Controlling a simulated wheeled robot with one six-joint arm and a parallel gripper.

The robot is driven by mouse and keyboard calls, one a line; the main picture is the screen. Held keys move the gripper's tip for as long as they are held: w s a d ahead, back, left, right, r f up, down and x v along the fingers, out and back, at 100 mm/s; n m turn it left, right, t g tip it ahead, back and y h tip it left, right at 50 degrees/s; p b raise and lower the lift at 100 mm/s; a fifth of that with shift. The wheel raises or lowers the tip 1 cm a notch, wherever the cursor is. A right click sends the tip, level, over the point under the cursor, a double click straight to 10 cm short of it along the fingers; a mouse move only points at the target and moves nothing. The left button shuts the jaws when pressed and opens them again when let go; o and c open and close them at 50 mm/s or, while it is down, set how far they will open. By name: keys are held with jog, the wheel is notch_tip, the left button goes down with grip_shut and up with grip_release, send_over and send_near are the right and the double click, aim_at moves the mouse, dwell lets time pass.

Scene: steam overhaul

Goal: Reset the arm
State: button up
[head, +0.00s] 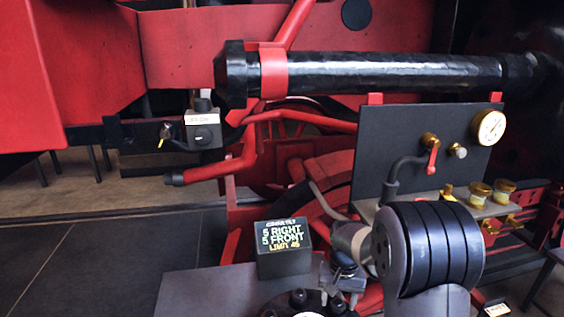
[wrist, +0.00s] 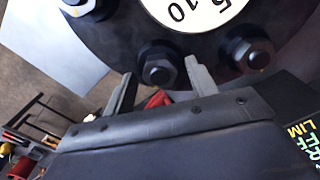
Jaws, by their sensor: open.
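My arm reaches in from the lower right of the head view, its black ribbed joint in front. My gripper (wrist: 159,69) shows in the wrist view with its two grey fingers apart. A dark hex nut (wrist: 157,68) on a round black flange (wrist: 195,45) appears between or just beyond the fingertips; I cannot tell whether they touch it. I see nothing held. In the head view the flange (head: 305,306) is at the bottom edge, and my gripper beside it is small and partly hidden by my arm.
A black display box (head: 284,250) reading "5 RIGHT 5 FRONT LIMIT 45" stands on the grey bench (head: 205,290) close to my arm. Behind my arm is a dark panel (head: 415,140) with a gauge (head: 488,127) and red-handled valve (head: 432,157). Open floor (head: 70,265) lies left.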

jog(key=n+p, duration=0.1)
jog(key=n, duration=0.5)
jog(key=shift+p, duration=0.3)
notch_tip(320, 180, up, 11)
jog(key=b, duration=0.1)
jog(key=shift+f, duration=0.2)
jog(key=shift+s, duration=0.1)
